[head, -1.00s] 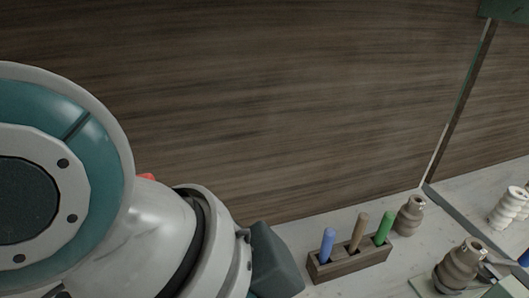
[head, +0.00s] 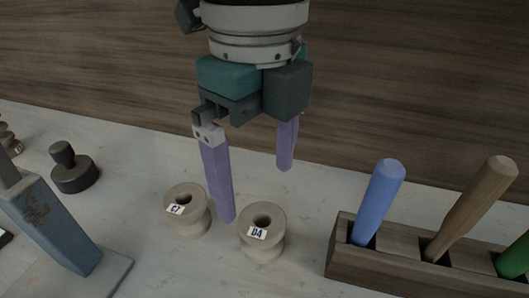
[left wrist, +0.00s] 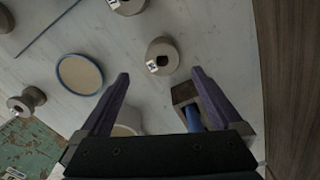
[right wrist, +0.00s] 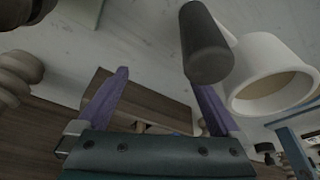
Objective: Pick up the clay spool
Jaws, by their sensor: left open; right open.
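Two beige clay spools stand side by side on the pale worktop in the head view: the left one (head: 187,211) has a label like C7, the right one (head: 263,232) a label like D4. My left gripper (head: 256,190) is open and empty, pointing down; one purple finger overlaps the gap between the spools in the picture, the other is farther back. In the left wrist view a labelled spool (left wrist: 162,56) shows beyond and between the open fingertips, its label unreadable. My right gripper (right wrist: 155,77) shows only in the right wrist view, open and empty.
A wooden block (head: 374,272) with blue, brown and green handles stands right of the spools. A blue tool (head: 62,222) and dark knob (head: 73,172) are at left. The right wrist view shows a dark cylinder (right wrist: 204,45) and white cup (right wrist: 262,58) near that gripper.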

